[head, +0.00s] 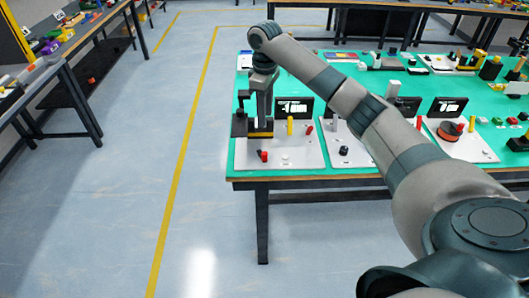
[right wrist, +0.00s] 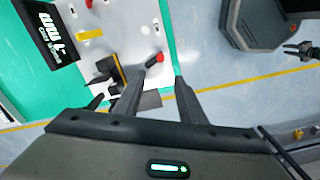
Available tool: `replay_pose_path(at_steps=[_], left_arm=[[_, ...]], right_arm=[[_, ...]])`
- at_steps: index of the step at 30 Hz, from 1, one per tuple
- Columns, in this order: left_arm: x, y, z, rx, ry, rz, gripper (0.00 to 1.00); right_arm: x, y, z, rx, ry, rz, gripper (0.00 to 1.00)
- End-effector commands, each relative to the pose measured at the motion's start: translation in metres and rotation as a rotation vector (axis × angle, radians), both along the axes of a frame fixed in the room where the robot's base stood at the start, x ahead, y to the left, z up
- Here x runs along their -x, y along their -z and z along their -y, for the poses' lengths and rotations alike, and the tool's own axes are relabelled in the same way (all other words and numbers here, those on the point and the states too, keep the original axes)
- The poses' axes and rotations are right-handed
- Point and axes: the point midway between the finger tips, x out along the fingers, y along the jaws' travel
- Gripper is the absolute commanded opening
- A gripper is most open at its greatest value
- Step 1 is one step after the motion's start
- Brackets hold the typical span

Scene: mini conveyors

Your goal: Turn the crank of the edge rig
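The edge rig is a white board (head: 305,158) at the left end of the green table. It carries a dark display (head: 294,107), a yellow post (head: 290,126) and a short red-capped black part (head: 264,156). A black assembly with a yellow strip (head: 260,134) stands at its left edge; I cannot tell for sure which part is the crank. My right gripper (head: 262,100) is above this assembly. In the right wrist view its fingers (right wrist: 157,92) are apart with nothing clearly between them; the red-capped part (right wrist: 154,60) shows beyond.
More white boards with displays stand to the right, one with an orange disc (head: 449,131). My right arm hides part of the table. Other benches (head: 66,55) stand at the left. The floor (head: 130,190) beside the table's left edge is clear.

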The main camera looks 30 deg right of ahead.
Motion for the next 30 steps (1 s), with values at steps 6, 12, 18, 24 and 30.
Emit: replay_pose_path(at_steps=[6,12,18,24,30], left_arm=[[0.000,-0.003,0.000,0.000,0.000,0.000,0.31],[0.000,-0.010,0.000,0.000,0.000,0.000,0.31],[-0.001,-0.020,0.001,0.001,0.000,0.001,0.31],[-0.001,-0.030,0.001,0.001,0.000,0.001,0.31],[-0.001,-0.039,0.001,0.001,0.000,0.001,0.31]], right_arm=[[0.000,0.008,-0.001,-0.001,0.000,0.000,0.37],[0.001,0.029,-0.001,-0.001,-0.001,-0.003,0.37],[0.001,0.063,-0.001,-0.001,0.000,-0.003,0.37],[0.001,0.099,-0.001,0.000,0.000,-0.003,0.37],[0.001,0.134,-0.001,-0.001,0.001,-0.003,0.37]])
